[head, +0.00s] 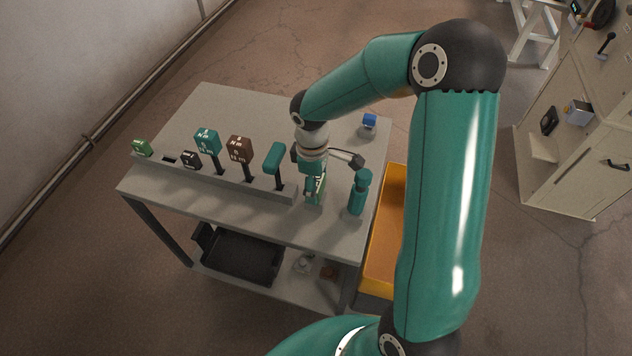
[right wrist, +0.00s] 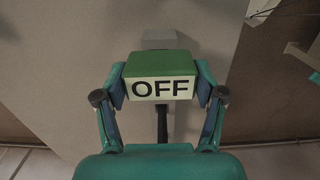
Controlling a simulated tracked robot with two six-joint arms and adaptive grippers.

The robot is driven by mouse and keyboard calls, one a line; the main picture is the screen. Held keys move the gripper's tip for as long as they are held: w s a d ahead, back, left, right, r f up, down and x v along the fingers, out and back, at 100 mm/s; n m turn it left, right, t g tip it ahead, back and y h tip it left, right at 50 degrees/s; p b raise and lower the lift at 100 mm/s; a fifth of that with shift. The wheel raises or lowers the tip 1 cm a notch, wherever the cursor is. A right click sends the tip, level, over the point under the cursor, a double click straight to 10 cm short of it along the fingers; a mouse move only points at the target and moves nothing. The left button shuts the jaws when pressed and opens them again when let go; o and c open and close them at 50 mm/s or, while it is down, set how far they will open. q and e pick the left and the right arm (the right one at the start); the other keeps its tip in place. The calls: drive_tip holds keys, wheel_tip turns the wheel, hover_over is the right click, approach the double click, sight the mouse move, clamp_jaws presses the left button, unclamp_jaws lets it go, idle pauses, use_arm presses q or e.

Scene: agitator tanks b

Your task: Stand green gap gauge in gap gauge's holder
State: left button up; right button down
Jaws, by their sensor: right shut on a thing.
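The green gap gauge (right wrist: 160,67) has a green block head with a white face marked OFF and a dark stem (right wrist: 162,122). My right gripper (head: 316,185) is shut on its head, with one finger on each side in the right wrist view. In the head view the gauge is mostly hidden by the gripper, over the table's front, just right of the holder. The holder (head: 228,184) is a long grey rail along the table's front edge, with several headed tools standing in it. A dark empty slot (head: 169,160) shows towards its left end. My left gripper is not in view.
A teal bottle-like tool (head: 357,194) stands close right of my gripper. A blue-topped item (head: 369,121) stands at the table's back right. An orange bin (head: 383,250) is beside the table. The table top (head: 240,110) behind the holder is clear.

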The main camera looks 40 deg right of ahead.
drive_tip(key=shift+f+b, duration=0.45)
drive_tip(key=shift+f, duration=0.1)
unclamp_jaws()
drive_tip(key=shift+r, duration=0.15)
drive_tip(key=r, duration=1)
drive_tip(key=shift+w+a+r, duration=0.1)
drive_tip(key=shift+w+r, duration=0.15)
drive_tip(key=shift+w, duration=0.05)
drive_tip(key=shift+r, duration=0.6)
